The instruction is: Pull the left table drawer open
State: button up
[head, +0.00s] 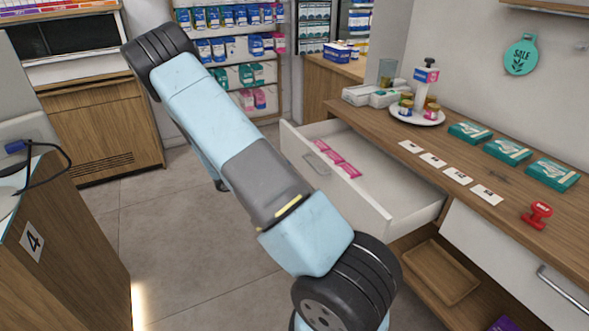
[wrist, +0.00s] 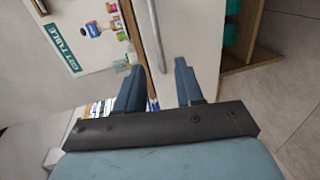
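In the head view the left table drawer (head: 365,199) stands pulled out from under the wooden counter. My gripper is not visible in the head view; my arm's end is hidden. In the wrist view my gripper (wrist: 157,82) has its two blue fingers apart. A metal bar handle (wrist: 155,38) on a white panel (wrist: 187,35) shows between the fingers. I cannot tell whether it touches them, and nothing is seen clamped.
The right drawer (head: 512,255) is shut and has a metal bar handle (head: 562,292). The counter top (head: 480,215) carries cards, teal boxes and a red stamp (head: 537,215). A wooden tray (head: 443,271) sits on the lower shelf. Grey floor (head: 165,235) is free left of the drawer.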

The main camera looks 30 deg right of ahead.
jog(key=shift+v, duration=1.3)
jog(key=s+a+r+m+y, duration=0.1)
jog(key=s+a+r+y, duration=0.15)
jog(key=s+r, duration=0.35)
jog(key=s+a+r+y, duration=0.2)
jog(key=s+r+y, duration=0.15)
jog(key=r, duration=0.55)
jog(key=s+a+r+m+y, duration=0.1)
jog(key=s+a+r+y, duration=0.1)
jog(key=s+r+y, duration=0.4)
jog(key=s+a+r+n+t+y, duration=0.3)
jog(key=s+a+r+t, duration=0.4)
jog(key=s+r, duration=0.6)
jog(key=s+a, duration=0.2)
jog(key=shift+a+r+y, duration=0.3)
jog(key=shift+r, duration=0.05)
